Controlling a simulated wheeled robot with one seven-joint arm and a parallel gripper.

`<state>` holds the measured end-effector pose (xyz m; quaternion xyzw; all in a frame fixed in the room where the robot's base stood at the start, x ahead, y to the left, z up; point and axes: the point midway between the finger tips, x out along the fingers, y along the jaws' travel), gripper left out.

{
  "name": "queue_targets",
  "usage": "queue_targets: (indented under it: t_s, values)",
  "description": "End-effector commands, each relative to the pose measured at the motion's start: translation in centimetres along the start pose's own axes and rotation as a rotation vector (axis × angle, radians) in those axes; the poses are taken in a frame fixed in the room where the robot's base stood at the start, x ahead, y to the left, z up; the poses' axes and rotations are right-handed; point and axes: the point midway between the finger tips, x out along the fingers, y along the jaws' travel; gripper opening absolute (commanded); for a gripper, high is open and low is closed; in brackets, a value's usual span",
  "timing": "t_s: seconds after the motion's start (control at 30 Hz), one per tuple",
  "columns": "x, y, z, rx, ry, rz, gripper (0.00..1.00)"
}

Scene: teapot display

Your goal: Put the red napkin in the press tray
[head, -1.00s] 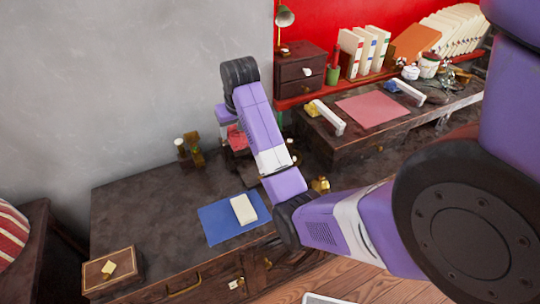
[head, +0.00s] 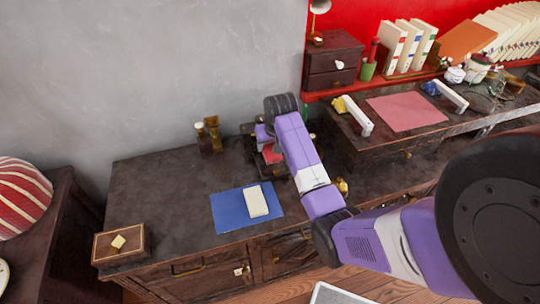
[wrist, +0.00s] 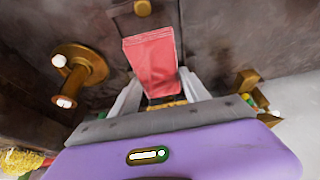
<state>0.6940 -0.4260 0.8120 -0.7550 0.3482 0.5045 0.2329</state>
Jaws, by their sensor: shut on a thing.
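The red napkin (wrist: 152,62) is held between the two pale fingers of my gripper (wrist: 158,88) and stands out beyond them in the wrist view. In the head view a small part of the napkin (head: 271,153) shows beside the wrist of my arm, over the back right of the dark desk. My gripper is shut on it; the fingers are mostly hidden in the head view. A dark piece (head: 249,129) stands close behind my gripper and may be part of the press. I cannot make out the press tray for certain.
A blue mat (head: 228,212) with a cream block (head: 257,202) lies nearer the front of the desk. Small brass-and-dark stands (head: 212,135) are left of my gripper. A wooden box (head: 120,245) sits front left. A pink sheet (head: 407,112) lies on the right-hand desk.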

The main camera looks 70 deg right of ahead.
Motion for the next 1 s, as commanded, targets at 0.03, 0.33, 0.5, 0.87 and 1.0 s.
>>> queue_targets:
  t_s: [0.03, 0.33, 0.5, 0.87, 1.0]
  values:
    - [0.6, 0.0, 0.3, 0.000, -0.002, 0.000, 0.08]
    - [3.4, 0.0, 1.4, 0.000, -0.003, 0.000, 0.08]
    - [5.1, 0.0, 2.1, 0.000, 0.000, 0.000, 0.08]
    - [5.4, 0.0, 2.2, 0.000, 0.001, 0.000, 0.08]
    - [5.5, 0.0, 2.3, 0.000, 0.001, 0.000, 0.63]
